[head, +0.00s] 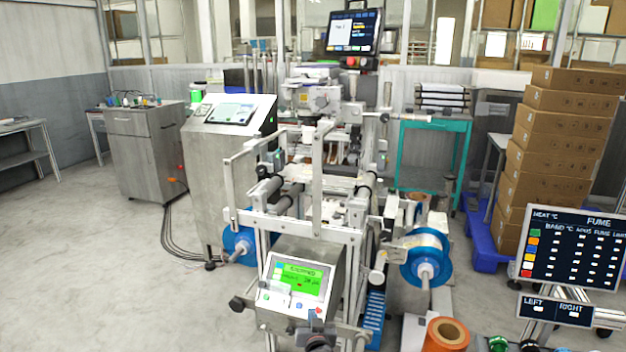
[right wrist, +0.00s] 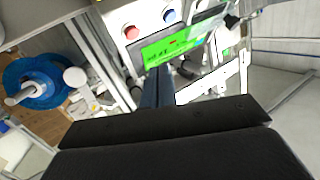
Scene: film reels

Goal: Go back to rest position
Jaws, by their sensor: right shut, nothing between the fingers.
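My right gripper (head: 318,338) shows at the bottom edge of the head view, just in front of the machine's control panel. In the right wrist view its two dark fingers (right wrist: 158,86) are together with nothing between them. They point toward the panel's lit green screen (right wrist: 180,42). I cannot tell from these views how far the fingertips are from the panel. The same green screen (head: 298,277) faces me in the head view, with buttons below it. My left gripper is not in view.
The reel machine (head: 335,230) stands directly ahead, with blue-flanged reels (head: 427,257) at its sides. An orange reel (head: 446,334) is at the lower right, near a temperature display (head: 575,250). Stacked cartons (head: 565,150) stand at the right. The floor at left (head: 100,270) is clear.

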